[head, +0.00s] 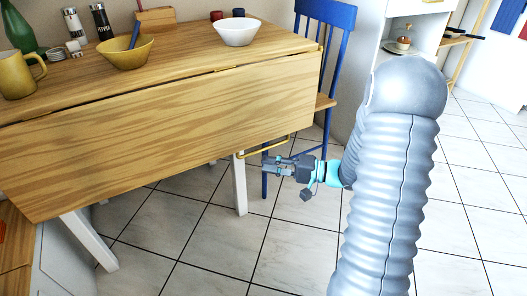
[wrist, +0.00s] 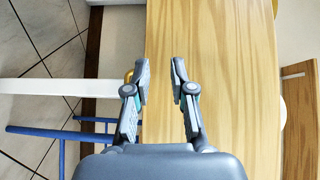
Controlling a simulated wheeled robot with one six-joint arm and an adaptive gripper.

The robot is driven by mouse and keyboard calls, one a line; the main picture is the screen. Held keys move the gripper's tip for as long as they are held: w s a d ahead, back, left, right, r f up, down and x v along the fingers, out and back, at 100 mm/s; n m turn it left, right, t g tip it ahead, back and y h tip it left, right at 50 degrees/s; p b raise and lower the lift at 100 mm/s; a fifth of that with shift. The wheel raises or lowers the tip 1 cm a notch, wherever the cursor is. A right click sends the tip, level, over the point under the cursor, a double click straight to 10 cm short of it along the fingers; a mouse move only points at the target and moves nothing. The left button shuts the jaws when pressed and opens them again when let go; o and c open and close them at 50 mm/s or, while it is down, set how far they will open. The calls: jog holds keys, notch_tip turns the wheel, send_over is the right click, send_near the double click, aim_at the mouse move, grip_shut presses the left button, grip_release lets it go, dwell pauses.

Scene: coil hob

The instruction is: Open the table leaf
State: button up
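The table leaf (head: 165,130) is a wooden panel hanging down from the front edge of the table top (head: 185,50). A hinge seam runs between them. A brass bracket (head: 265,149) shows under the leaf's lower right edge. My gripper (head: 267,166) is just below that edge, near the right corner, and points left. In the wrist view my gripper (wrist: 159,76) is open and empty. One finger lies along the edge of the leaf (wrist: 215,90) and the other overlaps its wood. I cannot tell whether they touch. Part of the brass bracket (wrist: 129,76) shows behind the left finger.
On the table top stand a yellow bowl (head: 125,52) with a blue utensil, a white bowl (head: 237,31), a mug (head: 18,75) and a green bottle (head: 17,26). A blue chair (head: 328,40) stands close on the right. Tiled floor (head: 215,245) is clear in front.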

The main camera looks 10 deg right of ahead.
aim_at(264, 149)
jog(key=w+d+f+m+t+h+b, duration=0.1)
jog(key=w+d+f+m+t+h, duration=0.25)
jog(key=w+d+f+t, duration=0.4)
jog(key=shift+m+y, duration=0.35)
jog(key=shift+m, duration=0.1)
jog(key=x, duration=0.7)
jog(key=f+x, duration=0.1)
jog(key=x, duration=0.2)
jog(key=shift+w+f, duration=0.1)
jog(key=shift+w, duration=0.3)
grip_shut()
jog(key=shift+d, duration=0.1)
